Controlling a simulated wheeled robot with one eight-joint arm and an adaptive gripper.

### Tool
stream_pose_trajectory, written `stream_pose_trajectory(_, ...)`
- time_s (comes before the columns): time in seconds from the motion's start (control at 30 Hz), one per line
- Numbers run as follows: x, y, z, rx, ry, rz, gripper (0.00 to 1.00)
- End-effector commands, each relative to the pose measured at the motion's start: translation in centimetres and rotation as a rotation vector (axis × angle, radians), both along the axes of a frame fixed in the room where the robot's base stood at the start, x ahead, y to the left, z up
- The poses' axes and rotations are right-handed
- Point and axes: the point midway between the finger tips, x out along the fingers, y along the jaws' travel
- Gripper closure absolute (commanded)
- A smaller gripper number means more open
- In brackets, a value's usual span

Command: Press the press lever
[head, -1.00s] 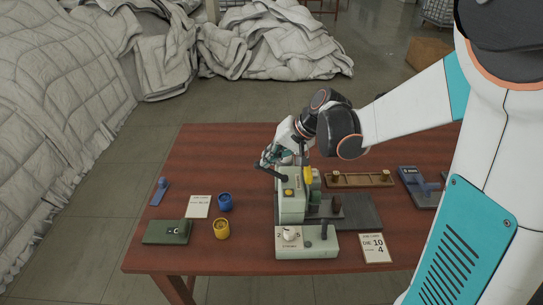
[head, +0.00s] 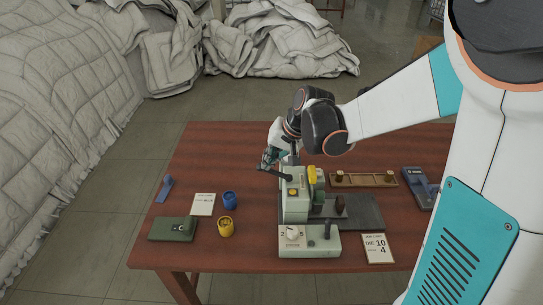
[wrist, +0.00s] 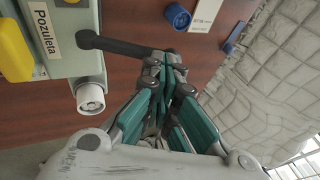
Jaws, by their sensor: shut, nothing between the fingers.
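The pale green press (head: 296,200) stands on the table with a yellow part at its top. Its dark press lever (head: 272,173) sticks out from the upper left side. My gripper (head: 267,162) is shut and empty, pointing down by the lever's free end. In the wrist view my fingertips (wrist: 167,62) overlap the lever's tip. I cannot tell whether they touch it.
A dial box (head: 310,244) stands in front of the press. Blue (head: 229,201) and yellow (head: 226,228) cups, a card (head: 203,204) and a dark green case (head: 173,229) lie left. A wooden rack (head: 362,179) stands right. The table's far left is bare.

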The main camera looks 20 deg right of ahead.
Motion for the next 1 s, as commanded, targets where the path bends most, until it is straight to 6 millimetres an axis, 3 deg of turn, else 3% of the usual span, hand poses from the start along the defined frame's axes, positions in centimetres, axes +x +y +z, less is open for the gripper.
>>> stream_pose_trajectory(0.6, 0.9, 2.8, -3.5, -0.427, 0.137, 0.003, 1.00)
stream_pose_trajectory(1.0, 1.0, 3.1, -4.5, -0.425, 0.137, 0.000, 1.00)
